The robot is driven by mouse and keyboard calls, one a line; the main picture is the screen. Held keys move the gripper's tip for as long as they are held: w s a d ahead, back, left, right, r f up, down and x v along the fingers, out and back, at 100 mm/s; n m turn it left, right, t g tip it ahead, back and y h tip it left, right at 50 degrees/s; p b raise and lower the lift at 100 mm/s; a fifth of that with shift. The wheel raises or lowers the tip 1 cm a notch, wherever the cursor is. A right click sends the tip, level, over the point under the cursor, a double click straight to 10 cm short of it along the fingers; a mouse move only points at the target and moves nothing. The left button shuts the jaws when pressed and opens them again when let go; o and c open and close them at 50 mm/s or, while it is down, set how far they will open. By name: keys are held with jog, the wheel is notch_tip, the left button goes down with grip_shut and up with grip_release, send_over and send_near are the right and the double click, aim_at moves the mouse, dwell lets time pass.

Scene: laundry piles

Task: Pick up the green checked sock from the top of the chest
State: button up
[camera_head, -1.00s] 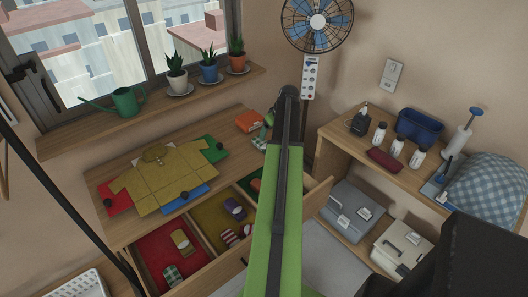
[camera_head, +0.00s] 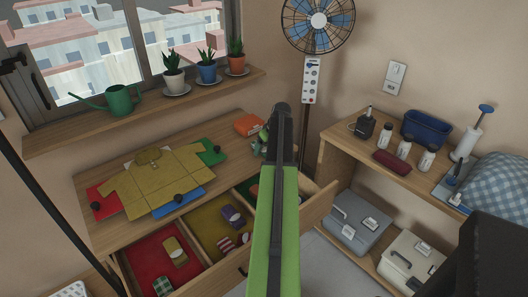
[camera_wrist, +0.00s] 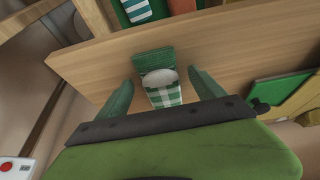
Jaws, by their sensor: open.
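The green checked sock (camera_wrist: 160,78) lies folded on the wooden top of the chest (camera_wrist: 225,48), with a pale oval patch in its middle. In the wrist view my gripper (camera_wrist: 161,90) is open, with one green finger on each side of the sock and visible gaps between. I cannot tell how far above the wood the fingertips are. In the head view my arm covers most of that spot; only a little green and white shows beside it. The chest top (camera_head: 98,226) also shows there.
The open drawer (camera_head: 318,212) holds folded socks in coloured compartments. A sill with plants (camera_head: 235,56) is behind; a fan (camera_head: 318,20) and a shelf (camera_head: 335,131) are to the right.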

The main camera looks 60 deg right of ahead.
jog(key=c, duration=1.4)
jog(key=shift+r, duration=0.1)
jog(key=shift+r+p, duration=0.5)
jog(key=shift+p, duration=0.05)
notch_tip(320, 180, up, 4)
jog(key=p, duration=0.4)
jog(key=s+r+p, duration=0.2)
jog(key=s, duration=0.1)
jog(key=s+d+r+p, duration=0.1)
jog(key=s+r+p, duration=0.1)
jog(key=s, duration=0.2)
jog(key=s+d+r+p, duration=0.1)
jog(key=s+r+p, duration=0.1)
jog(key=s, duration=0.2)
jog(key=shift+s+d, duration=0.25)
